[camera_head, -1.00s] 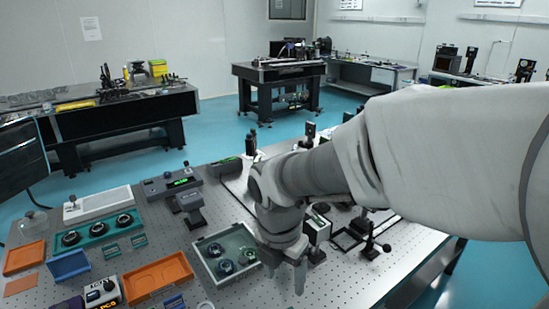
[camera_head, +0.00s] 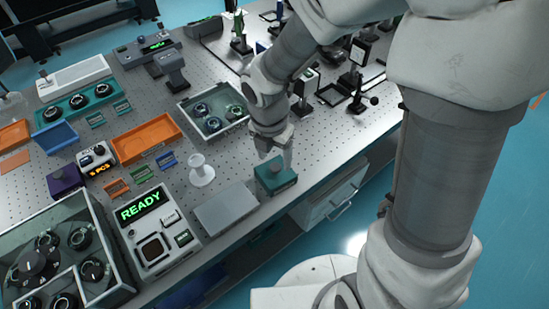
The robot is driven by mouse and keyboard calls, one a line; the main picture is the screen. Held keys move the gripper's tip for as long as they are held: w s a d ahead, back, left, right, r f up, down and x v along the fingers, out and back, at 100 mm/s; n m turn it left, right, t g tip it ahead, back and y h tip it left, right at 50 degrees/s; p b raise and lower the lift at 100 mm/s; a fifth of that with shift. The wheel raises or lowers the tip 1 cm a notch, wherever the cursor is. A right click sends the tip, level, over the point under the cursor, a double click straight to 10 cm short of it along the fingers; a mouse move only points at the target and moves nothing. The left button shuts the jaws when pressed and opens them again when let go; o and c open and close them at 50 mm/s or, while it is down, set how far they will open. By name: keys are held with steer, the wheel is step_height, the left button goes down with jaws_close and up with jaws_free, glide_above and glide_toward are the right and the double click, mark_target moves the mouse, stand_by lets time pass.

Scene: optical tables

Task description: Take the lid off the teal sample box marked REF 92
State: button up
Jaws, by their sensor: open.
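A small teal box (camera_head: 276,178) stands near the front edge of the optical table, with a knob-like dark piece on its top. Its marking is too small to read. My gripper (camera_head: 274,151) is open and points down just above the box. The fingertips are close to the top of the box, and I cannot tell whether they touch it. The gripper partly hides the box's far side.
A flat grey plate (camera_head: 227,208) lies left of the box. A white spool-shaped stand (camera_head: 201,170) and a device reading READY (camera_head: 146,228) are farther left. A tray with round mounts (camera_head: 214,108) is behind. The table's front edge is close by.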

mark_target(275, 167)
steer(key=f, duration=0.3)
steer(key=shift+w+d+f+b, duration=0.1)
steer(key=shift+w+f+b, duration=0.1)
steer(key=shift+b, duration=0.15)
steer(key=shift+c, duration=0.3)
jaws_close()
